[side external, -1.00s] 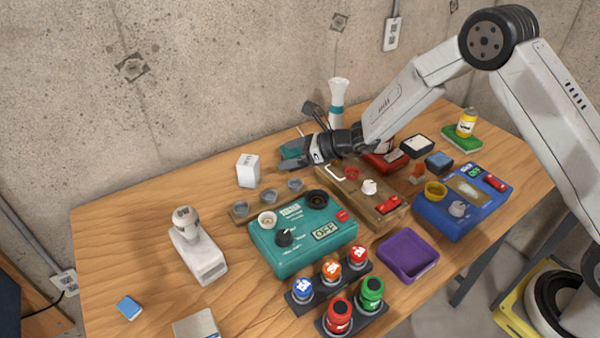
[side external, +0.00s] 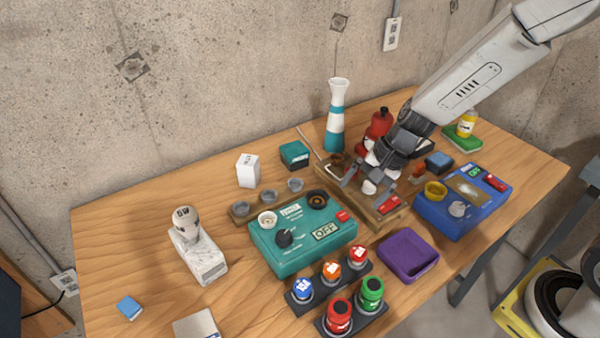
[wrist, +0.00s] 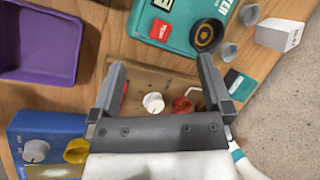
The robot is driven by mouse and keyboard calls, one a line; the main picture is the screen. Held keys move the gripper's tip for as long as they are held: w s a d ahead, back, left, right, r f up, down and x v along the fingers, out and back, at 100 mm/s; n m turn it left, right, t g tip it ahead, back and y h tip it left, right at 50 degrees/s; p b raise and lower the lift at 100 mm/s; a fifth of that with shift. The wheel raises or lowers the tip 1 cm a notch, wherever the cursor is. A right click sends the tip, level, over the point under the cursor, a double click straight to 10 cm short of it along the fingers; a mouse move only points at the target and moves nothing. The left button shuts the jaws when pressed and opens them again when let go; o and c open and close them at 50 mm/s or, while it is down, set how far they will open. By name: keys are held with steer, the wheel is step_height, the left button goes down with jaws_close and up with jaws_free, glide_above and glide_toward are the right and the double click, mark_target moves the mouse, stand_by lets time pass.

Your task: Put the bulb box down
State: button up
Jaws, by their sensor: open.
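A small teal box (side external: 295,154), which I take to be the bulb box, sits on the wooden table behind the teal control panel, to the right of a white box (side external: 248,171). In the wrist view the teal box (wrist: 240,84) shows just beyond one finger, apart from it. My gripper (side external: 368,190) is open over the wooden tray (side external: 385,220), away from the teal box. In the wrist view a white knobbed piece (wrist: 153,103) and a red cup (wrist: 182,104) lie in the tray between the spread fingers (wrist: 162,65). I cannot tell whether the fingers touch anything.
The teal panel (side external: 300,245) stands left of the tray, the blue panel (side external: 462,207) right of it. A purple bin (side external: 408,257) is in front. A tall white-and-teal bottle (side external: 336,115) and a red bottle (side external: 378,128) stand behind.

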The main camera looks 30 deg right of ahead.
steer(key=s+d+r+n+h, duration=0.2)
steer(key=s+d+n+h, duration=0.2)
steer(key=s+d+n, duration=0.3)
steer(key=shift+s+d+n+h, duration=0.2)
steer(key=shift+s+n+h, duration=0.2)
steer(key=shift+s+n, duration=1.5)
